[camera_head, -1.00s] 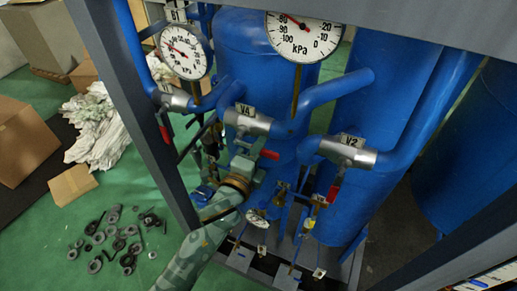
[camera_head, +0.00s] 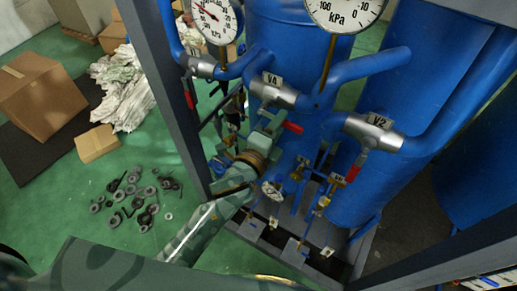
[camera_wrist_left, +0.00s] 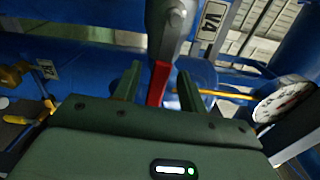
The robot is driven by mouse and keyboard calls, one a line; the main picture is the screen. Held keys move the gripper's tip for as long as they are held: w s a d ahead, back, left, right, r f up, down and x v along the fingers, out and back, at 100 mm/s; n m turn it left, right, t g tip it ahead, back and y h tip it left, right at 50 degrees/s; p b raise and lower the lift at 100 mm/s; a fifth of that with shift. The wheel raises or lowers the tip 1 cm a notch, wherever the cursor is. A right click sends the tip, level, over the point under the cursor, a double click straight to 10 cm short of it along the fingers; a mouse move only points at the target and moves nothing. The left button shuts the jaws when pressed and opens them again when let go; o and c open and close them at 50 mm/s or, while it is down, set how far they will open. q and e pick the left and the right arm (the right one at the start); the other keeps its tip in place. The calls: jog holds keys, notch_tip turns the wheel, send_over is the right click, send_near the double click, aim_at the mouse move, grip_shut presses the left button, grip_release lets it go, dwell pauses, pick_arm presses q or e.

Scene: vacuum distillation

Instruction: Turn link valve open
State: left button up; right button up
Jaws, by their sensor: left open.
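The valve labelled V4 (camera_head: 272,90) is a silver body on a blue pipe, with a red handle (camera_head: 292,127) below it. My left gripper (camera_head: 275,122) is at this handle, just under the valve body. In the left wrist view, the silver V4 valve (camera_wrist_left: 170,25) is at the top and its red handle (camera_wrist_left: 158,84) hangs down between the two open fingers of my left gripper (camera_wrist_left: 157,82). There is a visible gap on the right side of the handle; contact on the left is unclear. My right gripper is not in view.
Valve V2 (camera_head: 374,132), with its own red handle, is to the right. Two kPa gauges (camera_head: 213,18) (camera_head: 345,8) stand above. A dark frame post (camera_head: 180,95) is left of my left forearm. Small valves and lines (camera_head: 300,170) sit below. Loose black parts (camera_head: 135,195) lie on the green floor.

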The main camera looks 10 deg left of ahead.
pick_arm(q)
jog(key=b+v, duration=0.3)
jog(key=v, duration=1.1)
jog(key=shift+s, duration=0.15)
